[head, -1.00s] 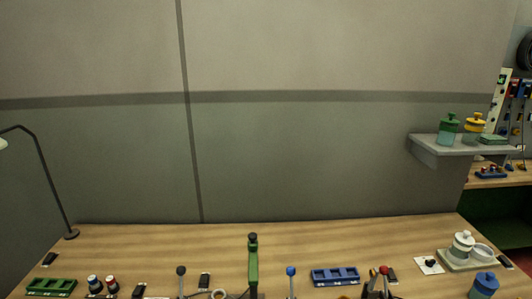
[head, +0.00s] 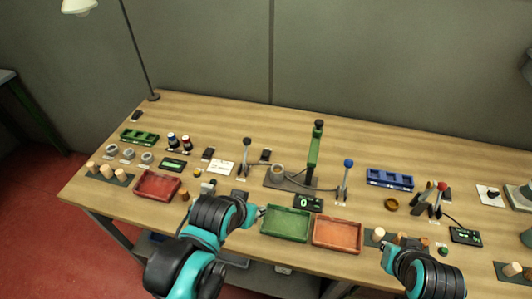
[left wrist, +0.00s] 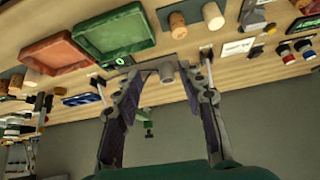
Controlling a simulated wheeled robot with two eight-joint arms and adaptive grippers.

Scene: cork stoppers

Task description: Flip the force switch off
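I cannot tell which control is the force switch, as no label is readable. Candidates in the head view are a black-knobbed lever (head: 246,144), a blue-knobbed lever (head: 347,167), a red-knobbed lever (head: 440,190) and a small switch on a white plate (head: 490,194). My left gripper (head: 260,212) is over the front of the bench, by the green tray (head: 286,224). In the left wrist view its fingers (left wrist: 162,78) are spread with nothing held. My right gripper (head: 385,241) is at the front edge, right of the orange tray (head: 337,235); its opening is too small to judge.
A tall green lever press (head: 314,148) stands at mid-bench behind a small display (head: 308,203). A red tray (head: 157,185) and cork stoppers (head: 107,171) lie at left. A blue rack (head: 390,180) is at right. Bare wood (head: 215,115) runs along the back.

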